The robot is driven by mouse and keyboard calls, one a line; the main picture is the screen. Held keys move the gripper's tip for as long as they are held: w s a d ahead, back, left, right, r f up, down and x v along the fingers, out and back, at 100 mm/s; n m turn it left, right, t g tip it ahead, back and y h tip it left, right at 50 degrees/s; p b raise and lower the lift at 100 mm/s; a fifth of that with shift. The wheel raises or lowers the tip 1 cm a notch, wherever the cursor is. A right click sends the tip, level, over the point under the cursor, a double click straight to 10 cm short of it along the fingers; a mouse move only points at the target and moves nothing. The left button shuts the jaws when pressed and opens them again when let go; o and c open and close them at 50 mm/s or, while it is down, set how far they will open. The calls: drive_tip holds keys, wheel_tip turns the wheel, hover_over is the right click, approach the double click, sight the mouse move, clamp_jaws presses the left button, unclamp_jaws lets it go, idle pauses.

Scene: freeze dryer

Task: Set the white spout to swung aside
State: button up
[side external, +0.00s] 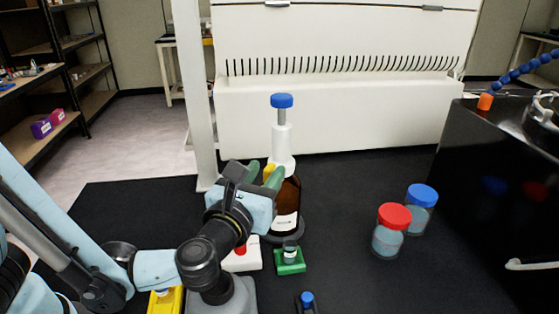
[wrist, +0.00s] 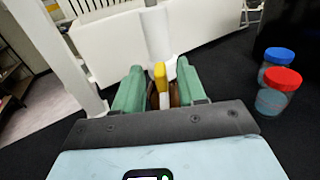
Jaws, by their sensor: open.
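An amber bottle (side external: 287,199) stands upright on the black mat with a white dispenser head (side external: 281,146) and a blue cap (side external: 282,101) on top. In the wrist view the white dispenser column (wrist: 156,35) rises beyond my fingers. A yellow piece (wrist: 160,77) with a small white part (wrist: 165,101) at its lower end points from the head towards me; I cannot tell for sure whether this white part is the spout. My gripper (side external: 263,174) is open, its green fingers on either side of the yellow piece, with visible gaps. My wrist hides part of the bottle.
A small vial in a green holder (side external: 290,265) stands in front of the bottle. A red-capped jar (side external: 391,232) and a blue-capped jar (side external: 420,208) stand to the right. A black machine (side external: 500,200) stands at far right, a white cabinet (side external: 335,110) behind.

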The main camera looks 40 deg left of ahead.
drive_tip(key=shift+r, duration=2.95)
